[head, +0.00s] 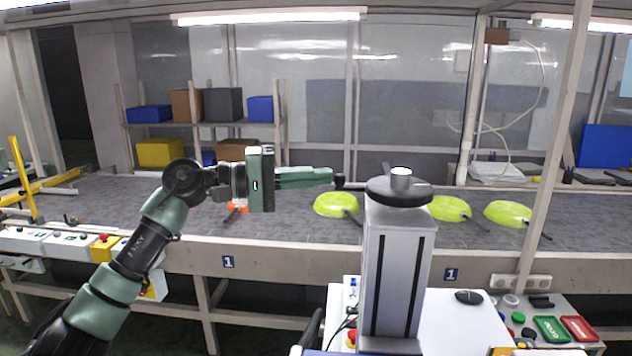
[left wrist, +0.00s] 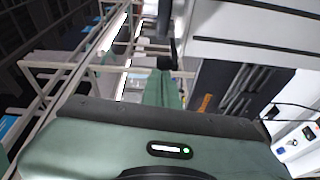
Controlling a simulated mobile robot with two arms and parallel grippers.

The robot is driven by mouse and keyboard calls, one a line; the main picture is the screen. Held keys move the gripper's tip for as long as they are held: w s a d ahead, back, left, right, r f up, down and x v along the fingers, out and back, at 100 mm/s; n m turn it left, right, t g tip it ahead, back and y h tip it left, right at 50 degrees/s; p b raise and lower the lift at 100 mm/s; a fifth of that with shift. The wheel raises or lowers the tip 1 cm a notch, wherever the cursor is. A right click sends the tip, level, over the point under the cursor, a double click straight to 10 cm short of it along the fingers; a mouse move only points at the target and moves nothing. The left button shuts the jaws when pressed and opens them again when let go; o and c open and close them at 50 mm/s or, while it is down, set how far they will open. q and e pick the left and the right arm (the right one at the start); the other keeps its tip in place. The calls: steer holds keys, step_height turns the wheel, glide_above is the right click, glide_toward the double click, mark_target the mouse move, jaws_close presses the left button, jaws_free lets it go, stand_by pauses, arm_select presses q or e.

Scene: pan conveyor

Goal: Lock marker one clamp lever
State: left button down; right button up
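My left gripper (head: 331,177) reaches in from the left above the conveyor, its green fingers pointing right and lying together. In the left wrist view the fingers (left wrist: 163,88) form one narrow wedge with no visible gap. A small black ball knob (head: 339,181) is right at the fingertips, with a short dark bar running right from it. The knob, seemingly the clamp lever's end, also shows at the tips in the left wrist view (left wrist: 165,62). I cannot tell whether the fingers touch it. My right gripper is not seen.
The dark conveyor belt (head: 290,222) carries lime-green pans (head: 337,204) with dark handles and an orange object (head: 237,206). A grey column with a black disc stands close in front. Shelves with bins (head: 160,153) are behind. Control boxes (head: 65,241) line the rail at left.

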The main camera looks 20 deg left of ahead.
arm_select(q)
steer(key=b+v, duration=0.4)
steer(key=v, duration=0.3)
steer(key=shift+s+a, duration=0.25)
steer(key=shift+a, duration=0.1)
